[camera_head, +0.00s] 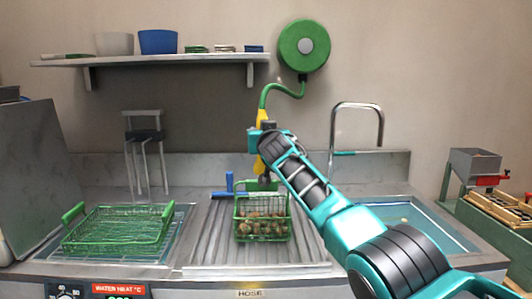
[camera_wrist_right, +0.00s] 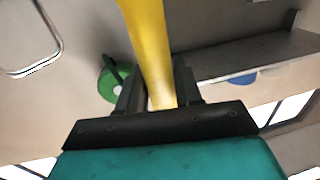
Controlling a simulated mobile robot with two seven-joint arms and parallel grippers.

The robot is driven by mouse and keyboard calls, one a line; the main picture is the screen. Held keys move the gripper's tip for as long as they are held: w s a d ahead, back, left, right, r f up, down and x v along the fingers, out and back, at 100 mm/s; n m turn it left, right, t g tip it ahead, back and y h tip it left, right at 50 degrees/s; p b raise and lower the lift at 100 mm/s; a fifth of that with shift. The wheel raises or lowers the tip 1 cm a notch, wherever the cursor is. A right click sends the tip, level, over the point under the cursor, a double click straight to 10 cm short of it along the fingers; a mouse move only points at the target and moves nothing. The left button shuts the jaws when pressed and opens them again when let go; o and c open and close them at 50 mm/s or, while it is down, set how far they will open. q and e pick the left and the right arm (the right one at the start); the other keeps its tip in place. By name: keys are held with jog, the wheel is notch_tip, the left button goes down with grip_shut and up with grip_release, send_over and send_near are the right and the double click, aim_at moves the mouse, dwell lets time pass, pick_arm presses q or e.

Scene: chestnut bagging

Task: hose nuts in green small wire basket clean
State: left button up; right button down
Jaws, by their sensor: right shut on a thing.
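A small green wire basket (camera_head: 241,229) with several brown nuts (camera_head: 262,224) in it stands on the ribbed drainboard (camera_head: 205,240) in the middle of the counter. My right gripper (camera_head: 264,150) is above the basket. It is shut on the yellow hose handle (camera_head: 261,122), which also fills the middle of the right wrist view (camera_wrist_right: 152,50). The green hose (camera_head: 283,87) runs from the handle up to the round green reel (camera_head: 304,46) on the wall. Whether water flows is not clear. My left gripper is not in view.
A larger flat green wire basket (camera_head: 118,232) sits over the left basin. A basin of water (camera_head: 425,228) with a tall faucet (camera_head: 357,106) lies to the right. A blue T-handled tool (camera_head: 230,186) is behind the small basket. A shelf (camera_head: 150,60) hangs above.

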jog(key=shift+w+r, duration=0.1)
jog(key=shift+r, duration=0.1)
jog(key=shift+f, duration=0.1)
jog(key=shift+f+b, duration=0.75)
jog(key=shift+b, duration=0.05)
notch_tip(320, 180, down, 2)
jog(key=shift+b, duration=0.8)
jog(key=shift+f, duration=0.35)
jog(key=shift+f+b, duration=0.2)
jog(key=shift+b, duration=0.2)
jog(key=c, duration=1.3)
grip_release()
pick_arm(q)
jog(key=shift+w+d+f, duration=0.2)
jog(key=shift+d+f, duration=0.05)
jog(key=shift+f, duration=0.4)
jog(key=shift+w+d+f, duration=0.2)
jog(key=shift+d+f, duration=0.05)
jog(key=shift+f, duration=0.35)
pick_arm(e)
grip_shut()
